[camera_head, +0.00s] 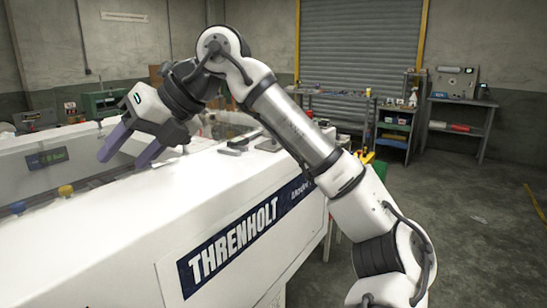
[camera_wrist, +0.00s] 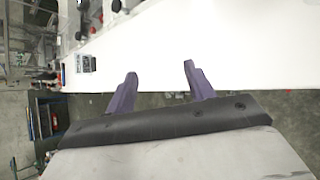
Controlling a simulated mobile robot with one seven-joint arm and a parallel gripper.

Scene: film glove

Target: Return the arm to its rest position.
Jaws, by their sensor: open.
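My arm reaches up from the lower right of the head view and bends down to the left at its top. My gripper (camera_head: 131,150) has two purple fingers spread apart with nothing between them. It is above the white top of the machine marked THRENHOLT (camera_head: 243,232). I cannot tell the exact gap between the fingertips and that surface. In the wrist view the gripper (camera_wrist: 160,75) also shows its two fingers apart and empty, with the white machine top (camera_wrist: 225,40) beyond them.
A yellow knob (camera_head: 66,190) and a blue knob (camera_head: 18,207) stand at the machine's left. A dark flat item (camera_head: 238,143) lies on its top. Workbenches (camera_head: 458,103) and a shuttered door (camera_head: 360,45) are behind. The floor at right (camera_head: 480,200) is largely clear.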

